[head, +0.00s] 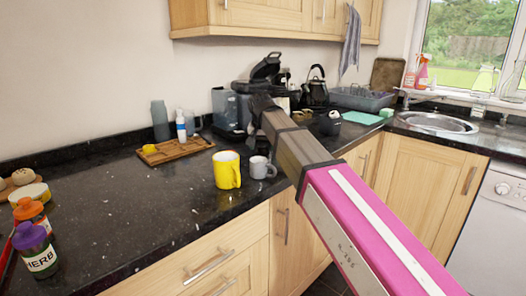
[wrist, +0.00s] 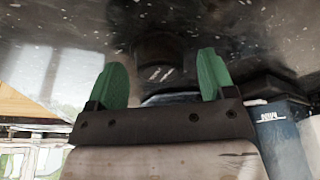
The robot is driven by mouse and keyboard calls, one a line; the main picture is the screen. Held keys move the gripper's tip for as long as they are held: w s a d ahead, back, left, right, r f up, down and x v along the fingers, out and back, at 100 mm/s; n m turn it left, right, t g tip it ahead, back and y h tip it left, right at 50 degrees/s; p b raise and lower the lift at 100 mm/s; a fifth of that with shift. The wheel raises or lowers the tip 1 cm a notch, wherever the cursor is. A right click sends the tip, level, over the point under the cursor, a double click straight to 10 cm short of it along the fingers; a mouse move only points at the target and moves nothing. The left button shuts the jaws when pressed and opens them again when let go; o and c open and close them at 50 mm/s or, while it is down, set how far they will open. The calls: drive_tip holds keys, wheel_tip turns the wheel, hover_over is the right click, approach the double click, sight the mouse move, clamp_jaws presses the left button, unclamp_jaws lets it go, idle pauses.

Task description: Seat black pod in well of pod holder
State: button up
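My gripper (wrist: 163,80) shows in the wrist view with its two green fingers spread wide apart. No object is clearly held between them; a dark blurred shape lies beyond the fingertips, and I cannot tell whether it is an object or a reflection. In the head view, the dark end of my arm (head: 262,103) is at the black coffee machine (head: 268,70), whose lid stands raised; my arm hides part of it. I cannot clearly make out the black pod or the pod holder's well in either view.
A yellow mug (head: 227,170) and a grey mug (head: 261,168) stand near the counter's front edge. A wooden board (head: 176,149), a spray bottle (head: 181,127) and a grey bottle (head: 159,120) are to the left. A small black object (head: 330,123) and a kettle (head: 315,90) are to the right.

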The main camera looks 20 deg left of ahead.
drive_tip(key=c, duration=0.9)
drive_tip(key=shift+r, duration=0.1)
